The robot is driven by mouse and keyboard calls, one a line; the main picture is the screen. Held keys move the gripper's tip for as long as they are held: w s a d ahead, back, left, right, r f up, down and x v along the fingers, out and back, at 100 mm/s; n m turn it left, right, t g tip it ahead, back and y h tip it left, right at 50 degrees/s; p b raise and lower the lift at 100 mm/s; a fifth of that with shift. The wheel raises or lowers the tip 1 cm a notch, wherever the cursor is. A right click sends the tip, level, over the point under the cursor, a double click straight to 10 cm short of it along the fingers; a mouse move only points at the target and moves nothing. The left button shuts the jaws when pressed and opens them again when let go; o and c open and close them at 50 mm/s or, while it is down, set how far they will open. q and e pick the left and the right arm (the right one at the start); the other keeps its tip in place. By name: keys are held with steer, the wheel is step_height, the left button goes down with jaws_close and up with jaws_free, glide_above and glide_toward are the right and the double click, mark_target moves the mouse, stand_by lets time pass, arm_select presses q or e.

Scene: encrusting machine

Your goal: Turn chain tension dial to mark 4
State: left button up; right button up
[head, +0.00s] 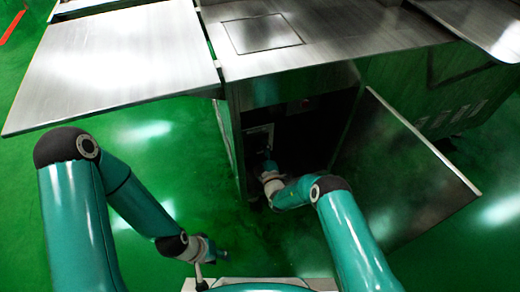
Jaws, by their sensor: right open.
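The chain tension dial cannot be made out. A small light-framed panel (259,134) shows just inside the open machine cabinet, on its left side. My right gripper (268,164) reaches into the cabinet opening just below this panel. It is small and dark against the shadow; it is open, and whether it touches anything cannot be told. My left gripper (212,270) hangs low over the green floor, near my base, away from the machine. Its fingers are too small to tell open from shut.
The cabinet door (408,160) stands swung open to the right of my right arm. A wide metal tray (120,55) juts out at the upper left. The steel top (330,35) overhangs the cabinet. Green floor (160,135) is clear between my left arm and the machine.

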steer(key=shift+s, duration=0.1)
steer(key=v, duration=1.1)
steer(key=shift+s, duration=0.35)
steer(key=shift+d, duration=0.2)
